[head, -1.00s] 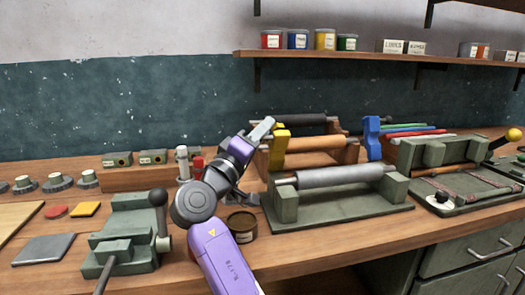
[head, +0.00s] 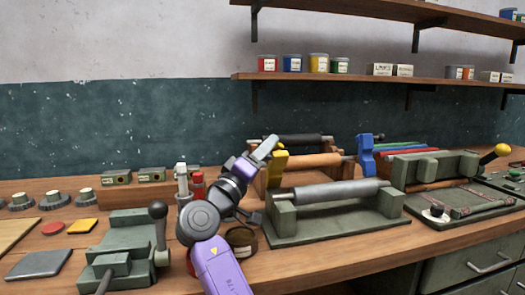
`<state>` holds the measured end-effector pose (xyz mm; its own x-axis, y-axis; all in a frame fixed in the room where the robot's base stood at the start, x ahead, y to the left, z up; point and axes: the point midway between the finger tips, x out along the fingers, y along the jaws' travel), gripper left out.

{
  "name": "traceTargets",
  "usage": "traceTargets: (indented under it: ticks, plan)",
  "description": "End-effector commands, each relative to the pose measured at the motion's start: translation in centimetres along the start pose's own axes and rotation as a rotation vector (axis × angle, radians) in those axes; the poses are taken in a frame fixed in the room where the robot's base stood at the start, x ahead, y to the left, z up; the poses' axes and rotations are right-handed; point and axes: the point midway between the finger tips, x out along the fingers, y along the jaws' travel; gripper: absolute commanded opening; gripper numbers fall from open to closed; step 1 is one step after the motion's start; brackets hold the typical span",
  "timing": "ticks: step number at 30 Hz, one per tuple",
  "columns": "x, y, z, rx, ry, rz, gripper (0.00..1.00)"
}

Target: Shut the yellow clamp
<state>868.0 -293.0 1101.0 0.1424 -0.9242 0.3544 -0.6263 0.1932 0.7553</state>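The yellow clamp (head: 279,169) stands upright at the left end of the roller rack, beside the tan roller (head: 313,161). My gripper (head: 267,147) is at the clamp's upper left side and overlaps its top edge in the picture. I cannot tell whether they touch. The gripper is small and seen from behind, so the gap between its fingers does not show. Part of the clamp's left side is hidden behind the gripper and wrist.
A blue clamp (head: 366,156) stands to the right. A grey roller (head: 328,191) on a green stand is in front. A green vise (head: 130,245) is at the left. A shelf (head: 380,77) with tins hangs above.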

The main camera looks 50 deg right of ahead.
Motion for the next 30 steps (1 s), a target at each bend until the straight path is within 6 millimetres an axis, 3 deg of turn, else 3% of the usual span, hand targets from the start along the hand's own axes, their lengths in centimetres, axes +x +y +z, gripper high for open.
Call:
traceTargets:
  ticks: [11,24,30]
  plan:
    - [-0.6,0.2,-0.5,0.002,0.01,0.001,0.45]
    - [-6.8,0.1,-0.4,0.002,0.01,-0.001,0.45]
    - [-8.0,0.1,-0.3,0.003,0.008,0.001,0.45]
